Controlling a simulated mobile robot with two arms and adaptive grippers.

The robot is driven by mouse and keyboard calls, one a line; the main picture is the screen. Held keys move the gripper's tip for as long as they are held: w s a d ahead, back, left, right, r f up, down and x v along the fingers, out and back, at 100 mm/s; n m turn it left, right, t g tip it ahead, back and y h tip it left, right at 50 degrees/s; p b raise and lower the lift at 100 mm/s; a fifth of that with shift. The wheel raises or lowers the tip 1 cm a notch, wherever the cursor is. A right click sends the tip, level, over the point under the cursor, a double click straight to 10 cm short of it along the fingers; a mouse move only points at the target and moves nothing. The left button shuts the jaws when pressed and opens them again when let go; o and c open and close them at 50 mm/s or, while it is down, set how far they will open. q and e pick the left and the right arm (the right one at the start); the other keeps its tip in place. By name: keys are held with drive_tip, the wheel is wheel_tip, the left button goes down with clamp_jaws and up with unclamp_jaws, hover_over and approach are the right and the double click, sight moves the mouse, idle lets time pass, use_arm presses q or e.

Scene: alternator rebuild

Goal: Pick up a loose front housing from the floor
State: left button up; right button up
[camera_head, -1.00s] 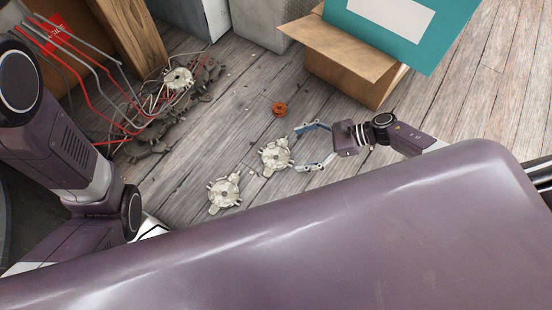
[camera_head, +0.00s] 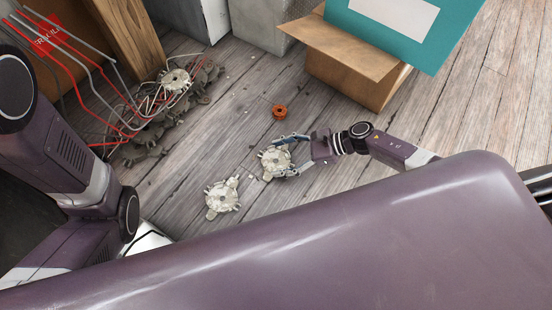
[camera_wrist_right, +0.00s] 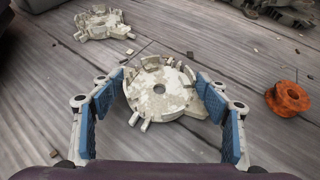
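Two pale cream front housings lie flat on the wooden floor. The nearer-to-gripper housing (camera_head: 273,161) sits between the spread fingers of my right gripper (camera_head: 288,156). In the right wrist view this housing (camera_wrist_right: 160,88) lies between the blue pads of the gripper (camera_wrist_right: 162,105), with the right pad very close to its edge; I cannot tell whether it touches. The other housing (camera_head: 222,196) lies to the lower left, and it shows at the top left of the wrist view (camera_wrist_right: 103,23). My left gripper is not in view; only its arm shows.
An orange-red spool-like part (camera_head: 279,111) lies near the housing. Dark grey parts (camera_head: 143,151), red and grey wires, and another pale housing (camera_head: 176,80) lie at the upper left. A cardboard box (camera_head: 350,75) and a teal box (camera_head: 385,30) stand at the back right.

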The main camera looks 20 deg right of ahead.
drive_tip(key=c, duration=0.9)
drive_tip(key=shift+r, duration=0.1)
drive_tip(key=shift+c, duration=0.2)
